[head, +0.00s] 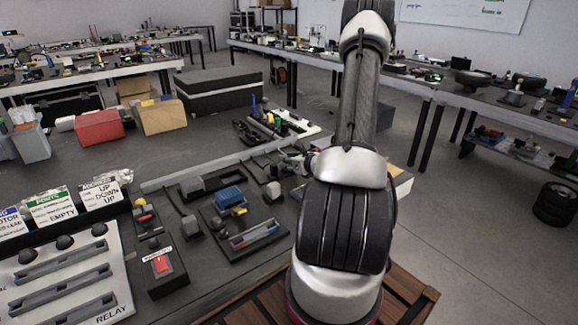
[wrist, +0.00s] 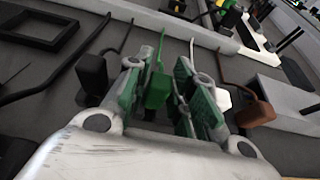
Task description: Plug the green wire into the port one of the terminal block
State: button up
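The green wire (wrist: 159,50) shows in the wrist view, running up from a green plug (wrist: 157,88) between the two green-padded fingers of my gripper (wrist: 160,72). The fingers stand apart on either side of the plug, with narrow dark gaps beside it; firm contact is not visible. In the head view my gripper (head: 293,163) is small and partly hidden by my arm, over the right part of the workbench. I cannot make out the terminal block or its port one for certain.
In the wrist view a black plug (wrist: 92,76) lies left of the green one and a brown plug (wrist: 256,112) lies right.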

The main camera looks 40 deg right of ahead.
jog(key=shift+c, duration=1.4)
notch_tip(320, 180, up, 12)
jog(key=shift+f, duration=0.15)
jog(key=shift+s, duration=0.1)
jog(key=s+a+f, duration=0.2)
jog(key=s+a, duration=0.2)
jog(key=s, duration=0.9)
jog(key=shift+s+f, duration=0.15)
jog(key=shift+s, duration=0.1)
